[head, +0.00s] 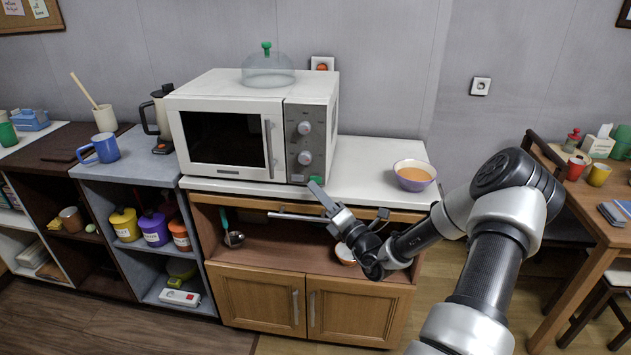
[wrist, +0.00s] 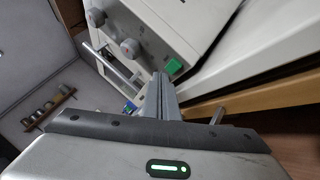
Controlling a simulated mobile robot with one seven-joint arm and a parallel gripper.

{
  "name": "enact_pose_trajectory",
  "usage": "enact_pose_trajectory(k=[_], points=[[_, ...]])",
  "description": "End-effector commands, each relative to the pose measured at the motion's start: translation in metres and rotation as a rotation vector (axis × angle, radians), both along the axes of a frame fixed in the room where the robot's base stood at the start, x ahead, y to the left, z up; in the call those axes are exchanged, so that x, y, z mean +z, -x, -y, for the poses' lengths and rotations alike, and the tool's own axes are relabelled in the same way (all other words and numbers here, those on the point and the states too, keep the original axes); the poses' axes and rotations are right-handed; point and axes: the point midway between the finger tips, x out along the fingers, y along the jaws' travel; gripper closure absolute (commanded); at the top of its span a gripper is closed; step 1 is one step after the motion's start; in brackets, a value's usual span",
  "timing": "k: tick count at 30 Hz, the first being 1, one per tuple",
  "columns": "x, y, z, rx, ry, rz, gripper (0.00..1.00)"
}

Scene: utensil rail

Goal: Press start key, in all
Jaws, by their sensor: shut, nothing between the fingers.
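The white microwave (head: 220,88) stands on the white counter with its door shut. Its grey panel (head: 306,126) carries two round knobs. The green start key (head: 316,180) is low on the panel, and in the wrist view it is a green square (wrist: 174,66) below the knob (wrist: 130,47). My gripper (head: 315,186) is shut and empty, its tips in front of the panel's lower edge, partly covering the key in the head view. In the wrist view the fingertips (wrist: 160,75) are just beside the key. I cannot tell whether they touch it.
A bowl of orange content (head: 414,175) stands on the counter right of the microwave. A glass dome (head: 268,70) is on top of the microwave. The door handle (head: 269,149) sticks out left of the panel. A ladle (head: 234,238) hangs below the counter.

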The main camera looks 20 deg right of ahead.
Motion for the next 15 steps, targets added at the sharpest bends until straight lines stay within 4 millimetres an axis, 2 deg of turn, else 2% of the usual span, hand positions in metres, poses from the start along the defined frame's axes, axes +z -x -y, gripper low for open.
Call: enact_pose_trajectory(k=[15], points=[[0.0009, -0.0057, 0.004, -0.001, 0.0, 0.0, 1.0]])
